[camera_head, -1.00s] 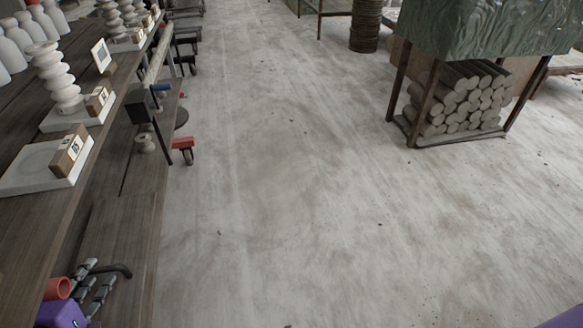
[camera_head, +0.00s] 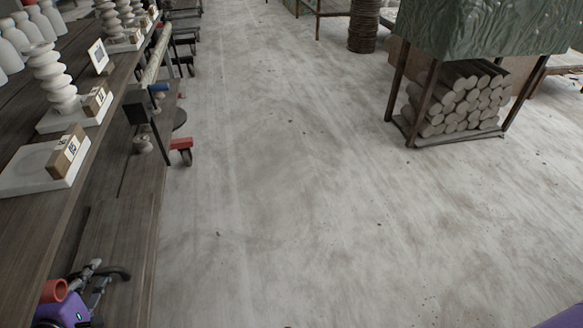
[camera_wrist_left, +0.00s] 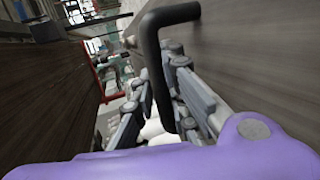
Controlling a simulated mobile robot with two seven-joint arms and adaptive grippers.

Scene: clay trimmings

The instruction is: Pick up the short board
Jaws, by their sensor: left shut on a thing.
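My left gripper (camera_head: 103,282) is at the lower left in the head view, beside the dark wooden workbench. It is shut on a black bent handle (camera_head: 118,271), whose bar passes between the fingers in the left wrist view (camera_wrist_left: 152,75). The handle stands against a brown wood surface (camera_wrist_left: 240,50). In the head view this is a wooden panel (camera_head: 122,225) low at the bench. I cannot tell for sure whether this panel is the short board. My right gripper is not in view.
The bench top holds white stacked forms (camera_head: 52,80) and a white slab with a small labelled block (camera_head: 66,153). A red clamp part (camera_head: 181,144) sticks out from the bench. The pale floor (camera_head: 300,200) is clear. A rack of clay logs (camera_head: 455,105) stands at right.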

